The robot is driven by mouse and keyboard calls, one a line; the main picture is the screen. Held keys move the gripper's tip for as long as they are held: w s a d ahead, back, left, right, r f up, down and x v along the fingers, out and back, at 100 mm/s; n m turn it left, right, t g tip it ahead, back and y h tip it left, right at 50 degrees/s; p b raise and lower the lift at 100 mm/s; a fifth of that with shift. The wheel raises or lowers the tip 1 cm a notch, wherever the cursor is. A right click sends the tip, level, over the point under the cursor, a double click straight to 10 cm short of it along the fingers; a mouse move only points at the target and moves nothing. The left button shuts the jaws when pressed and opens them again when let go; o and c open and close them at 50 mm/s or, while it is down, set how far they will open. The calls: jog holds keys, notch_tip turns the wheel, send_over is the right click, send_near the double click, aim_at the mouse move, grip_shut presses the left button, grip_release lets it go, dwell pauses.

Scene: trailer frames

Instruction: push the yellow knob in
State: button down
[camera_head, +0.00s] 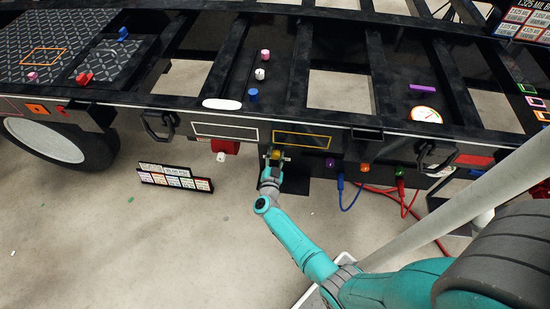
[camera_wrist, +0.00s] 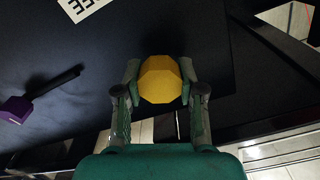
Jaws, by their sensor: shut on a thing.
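The yellow knob (camera_wrist: 160,80) is an eight-sided knob against the dark panel of the trailer's side. It fills the middle of the wrist view. My gripper (camera_wrist: 158,88) has one finger on each side of it and is shut on it. In the head view the yellow knob (camera_head: 275,154) shows small between the fingers of my gripper (camera_head: 274,158), below an orange-outlined rectangle. The fingers hide part of its sides. How far it sits into the panel cannot be told.
A purple knob (camera_head: 329,163), an orange one (camera_head: 365,168) and a green one (camera_head: 399,172) with cables near them lie to the right. A white knob (camera_head: 221,157) is to the left. A sign board (camera_head: 175,178) stands on the floor. The purple handle (camera_wrist: 16,109) shows at left.

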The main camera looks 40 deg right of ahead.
jog(key=c, duration=0.7)
grip_release()
jog(key=v, duration=1.2)
jog(key=s+a+r+n+t+y, duration=0.1)
jog(key=s+a+r+n+y, duration=0.3)
jog(key=s+r, duration=0.4)
jog(key=s+a+r+n+t+y, duration=0.1)
jog(key=s+a+r+n+y, duration=0.4)
jog(key=s+r, duration=0.4)
jog(key=s+a+r+n+t+y, duration=0.1)
jog(key=s+a+r+n+y, duration=0.4)
jog(key=s+r, duration=0.4)
jog(key=shift+s+a+r+n+t, duration=0.1)
jog(key=shift+s+a+n+t, duration=0.1)
jog(key=shift+s, duration=1)
jog(key=shift+s+a+r+n+t, duration=0.1)
jog(key=shift+s+a+n, duration=0.05)
jog(key=shift+s, duration=1.05)
jog(key=shift+s+a+r+n+t, duration=0.1)
jog(key=shift+s+a+n, duration=0.1)
jog(key=shift+s, duration=1.05)
